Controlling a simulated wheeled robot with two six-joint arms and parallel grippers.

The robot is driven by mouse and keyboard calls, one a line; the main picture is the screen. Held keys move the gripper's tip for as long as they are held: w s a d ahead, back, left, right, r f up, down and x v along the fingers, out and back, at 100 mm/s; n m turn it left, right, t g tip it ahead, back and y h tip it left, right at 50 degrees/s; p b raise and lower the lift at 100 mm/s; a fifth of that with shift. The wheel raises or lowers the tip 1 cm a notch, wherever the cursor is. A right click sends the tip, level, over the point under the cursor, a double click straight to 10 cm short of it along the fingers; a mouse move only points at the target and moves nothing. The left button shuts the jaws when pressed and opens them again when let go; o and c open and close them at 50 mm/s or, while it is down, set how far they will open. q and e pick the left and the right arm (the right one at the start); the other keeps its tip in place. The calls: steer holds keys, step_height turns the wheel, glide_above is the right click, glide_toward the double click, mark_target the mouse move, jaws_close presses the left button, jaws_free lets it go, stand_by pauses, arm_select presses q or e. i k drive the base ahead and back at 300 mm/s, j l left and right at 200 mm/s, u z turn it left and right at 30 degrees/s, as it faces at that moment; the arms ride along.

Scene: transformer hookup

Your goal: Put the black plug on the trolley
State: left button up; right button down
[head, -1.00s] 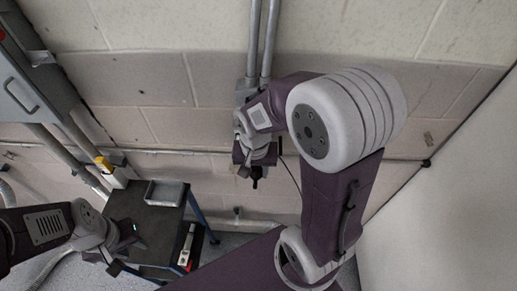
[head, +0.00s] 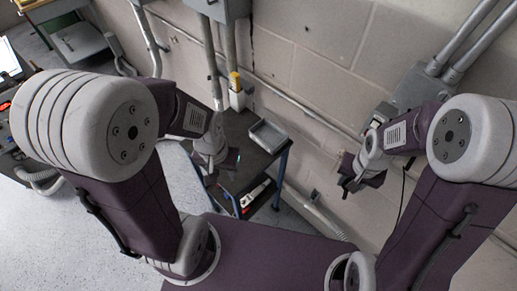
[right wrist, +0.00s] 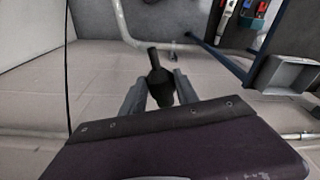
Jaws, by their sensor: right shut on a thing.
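The black plug (right wrist: 158,82) is held between the two grey fingers of my right gripper (right wrist: 158,92) in the right wrist view, its narrow end pointing away. In the head view my right gripper (head: 350,182) is in the air to the right of the trolley, beside the wall; the plug is hard to make out there. The trolley (head: 241,142) has a dark top and blue legs. My left gripper (head: 222,178) is over the trolley's near left part, its fingers small and partly hidden, so its opening is unclear.
A grey tray (head: 268,136) stands on the back right of the trolley top. A yellow-topped white container (head: 236,92) is at its back corner. A tool (head: 256,193) lies on the lower shelf. Conduit and a grey box (head: 415,88) are on the right wall.

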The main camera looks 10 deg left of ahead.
mark_target(235, 142)
steer(key=j+u, duration=0.15)
steer(key=j, duration=0.25)
steer(key=i+j+u, duration=0.15)
steer(key=j, duration=0.3)
steer(key=i+j+u, duration=0.15)
steer(key=j, duration=0.25)
steer(key=j+u, duration=0.15)
steer(key=j, duration=0.25)
